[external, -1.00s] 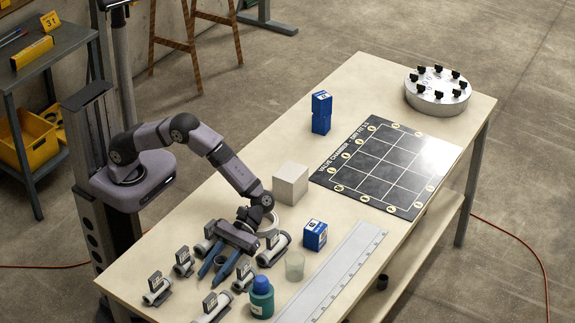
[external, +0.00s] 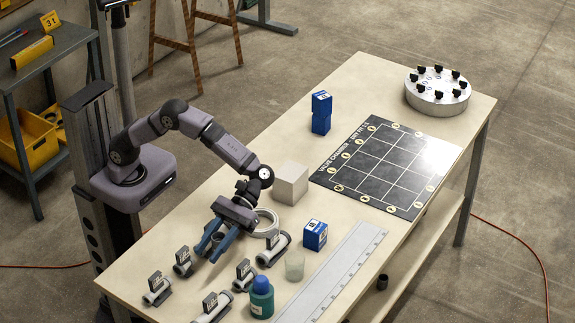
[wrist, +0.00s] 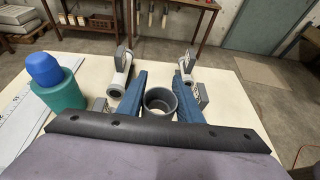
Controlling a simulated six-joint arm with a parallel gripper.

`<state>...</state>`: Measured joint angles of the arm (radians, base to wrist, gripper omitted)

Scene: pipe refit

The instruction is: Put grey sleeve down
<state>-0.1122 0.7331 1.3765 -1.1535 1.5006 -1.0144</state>
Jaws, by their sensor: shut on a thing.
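My gripper (external: 209,247) is over the near left part of the table, its blue fingers pointing down. It is shut on the grey sleeve (wrist: 160,101), a short open ring between the two fingers in the wrist view. In the external view the sleeve (external: 217,239) is mostly covered by the fingers. I cannot tell whether its underside touches the table. Pipe pieces with dark tags stand close by, one (external: 183,262) left of the fingers and one (external: 273,250) to the right.
The black grid board (external: 385,165) lies beyond, largely bare.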

